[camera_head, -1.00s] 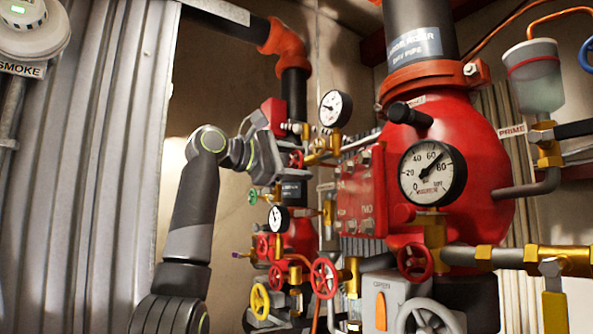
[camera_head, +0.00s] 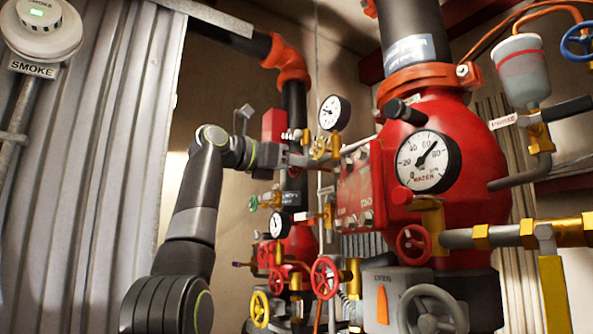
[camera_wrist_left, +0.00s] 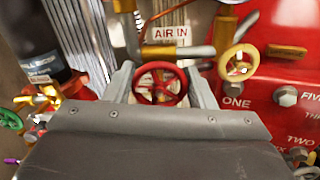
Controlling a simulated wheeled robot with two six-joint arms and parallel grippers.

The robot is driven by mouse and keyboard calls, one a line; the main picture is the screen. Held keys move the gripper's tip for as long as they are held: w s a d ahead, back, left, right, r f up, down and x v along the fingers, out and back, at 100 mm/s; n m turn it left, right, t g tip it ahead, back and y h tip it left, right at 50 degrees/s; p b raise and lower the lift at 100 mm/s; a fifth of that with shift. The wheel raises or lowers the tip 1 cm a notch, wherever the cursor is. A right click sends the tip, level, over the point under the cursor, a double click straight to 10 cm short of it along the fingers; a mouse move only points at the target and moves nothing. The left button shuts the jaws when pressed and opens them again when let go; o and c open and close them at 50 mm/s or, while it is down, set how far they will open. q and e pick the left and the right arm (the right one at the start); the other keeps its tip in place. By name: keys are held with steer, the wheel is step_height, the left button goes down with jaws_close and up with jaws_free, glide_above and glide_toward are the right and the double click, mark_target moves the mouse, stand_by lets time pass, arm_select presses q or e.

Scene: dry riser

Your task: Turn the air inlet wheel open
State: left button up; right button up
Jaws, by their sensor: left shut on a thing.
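The air inlet wheel (camera_wrist_left: 161,86) is a small red spoked handwheel below a white "AIR IN" label (camera_wrist_left: 170,35) in the left wrist view. My left gripper (camera_wrist_left: 159,76) is shut on it, one grey finger on each side of the rim. In the head view my left gripper (camera_head: 302,160) reaches in from the left, in front of the dark pipe and beside the red valve body. The red wheel is hidden behind the gripper there. My right gripper is not in view.
A yellow handwheel (camera_wrist_left: 240,62) sits close to the right of the gripper, by a red plate with numbered bolts. A gauge (camera_head: 334,113) is just above. More handwheels (camera_head: 325,277) and a large water gauge (camera_head: 428,161) crowd below and right. Corrugated panels (camera_head: 95,170) stand left.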

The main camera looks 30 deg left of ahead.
arm_select(q)
steer(key=shift+f+n+b, duration=0.15)
steer(key=shift+n+b, duration=0.4)
steer(key=shift+n, duration=1.45)
steer(key=shift+w, duration=0.1)
steer(key=o, duration=1)
steer(key=b+v, duration=0.5)
steer(key=v, duration=1.2)
steer(key=shift+s+a, duration=0.2)
steer(key=shift+s, duration=0.05)
